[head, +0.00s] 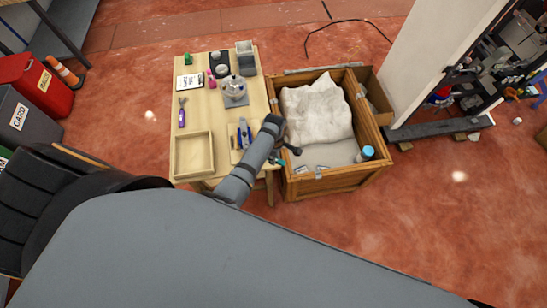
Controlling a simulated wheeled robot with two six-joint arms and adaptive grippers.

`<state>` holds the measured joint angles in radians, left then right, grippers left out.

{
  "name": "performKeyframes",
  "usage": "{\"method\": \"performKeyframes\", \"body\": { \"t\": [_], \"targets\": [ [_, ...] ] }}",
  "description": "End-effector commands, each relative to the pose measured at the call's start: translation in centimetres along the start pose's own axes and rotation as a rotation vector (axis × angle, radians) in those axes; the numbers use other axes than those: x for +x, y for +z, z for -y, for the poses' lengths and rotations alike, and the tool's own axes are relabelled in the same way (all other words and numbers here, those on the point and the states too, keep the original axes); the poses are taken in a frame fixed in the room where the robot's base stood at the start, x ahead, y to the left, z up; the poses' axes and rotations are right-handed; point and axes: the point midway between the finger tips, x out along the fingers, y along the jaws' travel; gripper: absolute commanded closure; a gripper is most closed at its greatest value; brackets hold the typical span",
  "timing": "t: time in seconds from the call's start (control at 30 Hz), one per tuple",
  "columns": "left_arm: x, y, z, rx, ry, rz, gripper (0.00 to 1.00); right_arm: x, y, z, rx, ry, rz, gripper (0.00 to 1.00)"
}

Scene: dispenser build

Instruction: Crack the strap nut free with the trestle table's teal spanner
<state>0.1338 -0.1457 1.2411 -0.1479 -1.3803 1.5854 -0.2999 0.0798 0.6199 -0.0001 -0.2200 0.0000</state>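The trestle table (208,104) stands left of centre with tools on it. I cannot pick out the teal spanner for certain. A small dark teal bit (277,162) shows by the table's right edge, too small to name. A wooden crate (335,183) stands against the table's right side, with small metal fittings on its rim. I cannot make out the strap nut. One grey arm of mine reaches up and right over the table's near right corner. Its dark gripper (291,148) is over the crate's left edge. Its fingers are too small to read. My other gripper is not visible.
A purple-handled tool (182,112), an empty wooden tray (176,158), blue-handled pliers (243,132) and a grey dispenser-like device (234,90) are on the table. The crate holds white cloth (316,108) and a blue-topped container (367,152).

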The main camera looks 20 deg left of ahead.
Motion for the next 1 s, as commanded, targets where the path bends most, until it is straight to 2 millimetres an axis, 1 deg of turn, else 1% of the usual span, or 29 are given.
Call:
{"method": "performKeyframes", "body": {
  "t": [0.23,0.73,1.0],
  "targets": [
    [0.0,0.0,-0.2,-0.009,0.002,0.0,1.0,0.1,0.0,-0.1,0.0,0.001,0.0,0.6],
    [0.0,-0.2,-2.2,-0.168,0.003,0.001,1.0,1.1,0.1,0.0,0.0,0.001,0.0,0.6],
    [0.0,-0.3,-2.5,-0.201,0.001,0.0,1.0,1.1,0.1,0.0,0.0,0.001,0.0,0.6]
  ]
}}
